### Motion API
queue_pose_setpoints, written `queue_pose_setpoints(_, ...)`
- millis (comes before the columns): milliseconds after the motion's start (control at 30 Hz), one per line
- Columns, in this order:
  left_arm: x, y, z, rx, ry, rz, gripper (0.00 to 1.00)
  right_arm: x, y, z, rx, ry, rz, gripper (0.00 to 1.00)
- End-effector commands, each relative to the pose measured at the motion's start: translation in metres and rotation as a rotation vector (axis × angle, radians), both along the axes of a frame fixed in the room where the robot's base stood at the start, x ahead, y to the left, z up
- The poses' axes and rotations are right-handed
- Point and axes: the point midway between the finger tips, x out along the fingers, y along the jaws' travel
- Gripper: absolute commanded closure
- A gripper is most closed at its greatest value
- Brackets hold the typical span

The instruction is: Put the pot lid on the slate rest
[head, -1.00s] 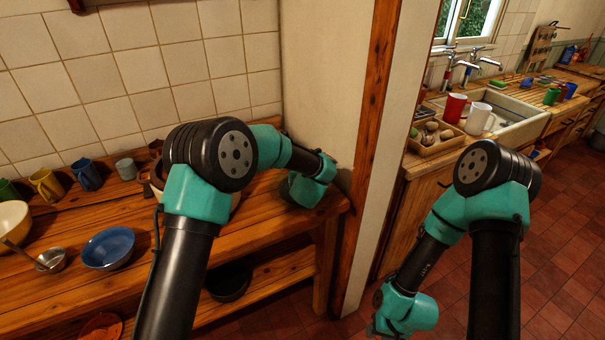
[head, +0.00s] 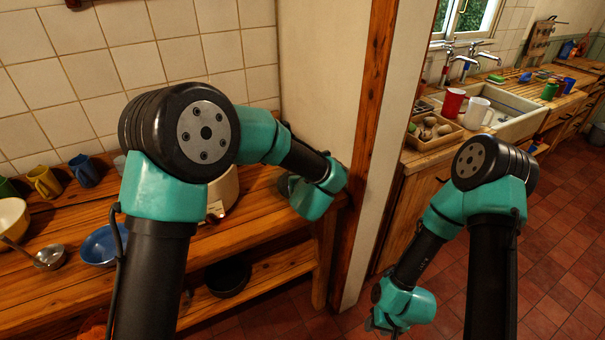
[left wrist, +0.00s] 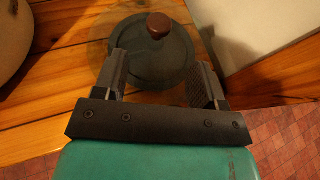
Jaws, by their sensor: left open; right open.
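The pot lid (left wrist: 97,58) looks like clear glass with a brown knob (left wrist: 158,25) on top, in the left wrist view. A dark round disc (left wrist: 155,72), apparently the slate rest, shows through and under it on the wooden shelf. My left gripper (left wrist: 162,62) is open, with one finger on each side of the dark disc and the knob beyond the fingertips. Nothing is clearly gripped. In the head view my left wrist hides most of this spot, at the shelf's right end. My right gripper (head: 374,324) is open and low over the floor, far from the lid.
A blue bowl (head: 100,246), ladle (head: 49,257) and mugs (head: 84,171) are further left. A white wall and wooden post (head: 372,130) close off the right side. A dark pan (head: 229,277) is below.

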Motion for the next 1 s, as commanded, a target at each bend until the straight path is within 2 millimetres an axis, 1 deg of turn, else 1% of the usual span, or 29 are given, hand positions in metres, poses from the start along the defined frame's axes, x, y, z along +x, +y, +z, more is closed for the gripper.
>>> queue_pose_setpoints(33,-0.004,-0.001,0.002,0.001,-0.001,-0.001,0.35,0.0,0.0,0.0,0.0,0.0,0.0,0.57)
queue_pose_setpoints(167,-0.009,0.0,0.004,0.0,-0.001,0.001,0.35,0.0,0.0,0.0,0.0,0.0,0.0,0.57)
queue_pose_setpoints(800,-0.009,0.0,0.004,0.0,0.0,0.001,0.35,0.0,0.0,0.0,0.0,0.0,0.0,0.57)
queue_pose_setpoints(900,-0.013,0.002,0.0,0.015,0.012,-0.01,0.35,0.0,0.0,0.0,0.0,0.0,0.0,0.57)
queue_pose_setpoints(1000,-0.024,0.011,-0.011,0.067,0.054,-0.047,0.35,0.0,0.0,0.0,0.0,0.0,0.0,0.57)
